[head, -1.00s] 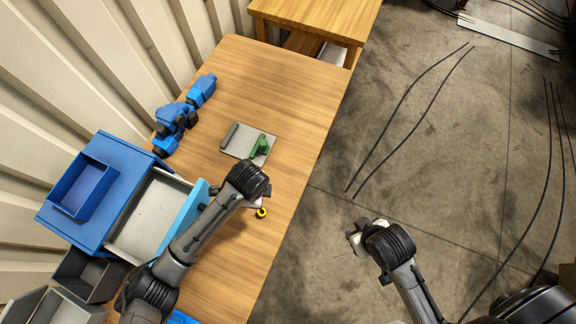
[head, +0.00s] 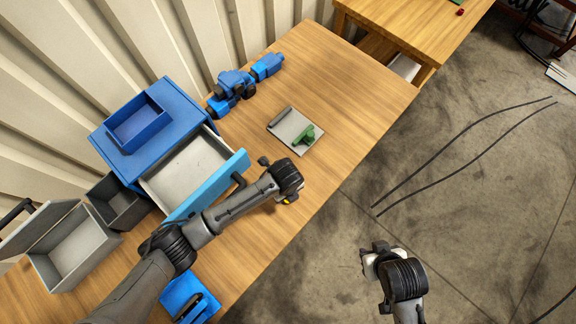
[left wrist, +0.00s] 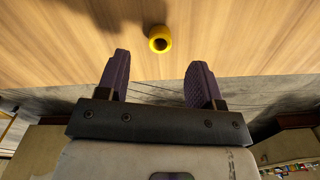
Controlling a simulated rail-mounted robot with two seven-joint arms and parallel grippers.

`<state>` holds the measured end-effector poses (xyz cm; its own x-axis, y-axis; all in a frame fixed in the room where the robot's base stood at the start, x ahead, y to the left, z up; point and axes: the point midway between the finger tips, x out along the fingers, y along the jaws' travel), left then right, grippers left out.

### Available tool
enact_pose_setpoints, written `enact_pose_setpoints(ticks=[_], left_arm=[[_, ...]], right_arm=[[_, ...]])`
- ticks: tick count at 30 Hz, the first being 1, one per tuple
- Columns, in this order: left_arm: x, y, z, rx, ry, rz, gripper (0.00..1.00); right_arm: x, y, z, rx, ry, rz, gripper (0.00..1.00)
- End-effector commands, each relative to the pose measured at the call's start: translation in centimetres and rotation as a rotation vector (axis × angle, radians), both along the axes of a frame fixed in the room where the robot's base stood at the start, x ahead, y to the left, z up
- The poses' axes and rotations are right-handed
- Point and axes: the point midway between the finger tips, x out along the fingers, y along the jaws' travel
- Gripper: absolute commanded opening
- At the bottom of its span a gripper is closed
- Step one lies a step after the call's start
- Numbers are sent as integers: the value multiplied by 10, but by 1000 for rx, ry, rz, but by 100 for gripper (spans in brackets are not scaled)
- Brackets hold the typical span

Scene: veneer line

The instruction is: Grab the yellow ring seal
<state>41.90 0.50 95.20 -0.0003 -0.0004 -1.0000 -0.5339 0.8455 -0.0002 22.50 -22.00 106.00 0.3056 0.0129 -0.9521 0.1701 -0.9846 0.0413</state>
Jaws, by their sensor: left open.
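The yellow ring seal (left wrist: 160,39) lies on the wooden table, just beyond my left fingertips and roughly centred between them in the left wrist view. In the head view only a sliver of the yellow ring seal (head: 287,202) shows beside my left wrist, which hides the rest. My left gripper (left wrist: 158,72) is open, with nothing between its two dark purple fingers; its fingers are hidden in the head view. My right gripper (head: 372,258) hangs over the concrete floor, and its finger opening is unclear.
An open drawer (head: 160,185) with a light blue front belongs to a blue cabinet (head: 178,122) left of my left arm. A grey plate (head: 284,122) bears a green part (head: 304,134). Grey bins (head: 72,250) stand at the lower left. Table around the ring is clear.

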Motion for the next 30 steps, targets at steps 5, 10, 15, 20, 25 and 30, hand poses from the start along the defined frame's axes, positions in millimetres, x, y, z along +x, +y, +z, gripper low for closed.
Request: enact_pose_setpoints(ticks=[5, 10, 15, 20, 25, 30], left_arm=[[0, 0, -10, 0, 0, -1, 61], [-3, -2, -22, 1, 3, -1, 61], [-7, -6, -44, 2, 2, 1, 61], [-6, -5, -59, 1, -1, 0, 61], [-6, -5, -63, 1, -1, 0, 61], [-6, -5, -63, 1, -1, 0, 60]], right_arm=[[0, 0, 0, 0, 0, -1, 43], [0, 1, 1, 3, -1, -3, 43], [1, 2, 3, 8, -1, -6, 43], [1, 3, 1, 11, 0, -8, 43], [1, 3, 1, 12, 0, -9, 43], [1, 3, 1, 12, 0, -8, 43]])
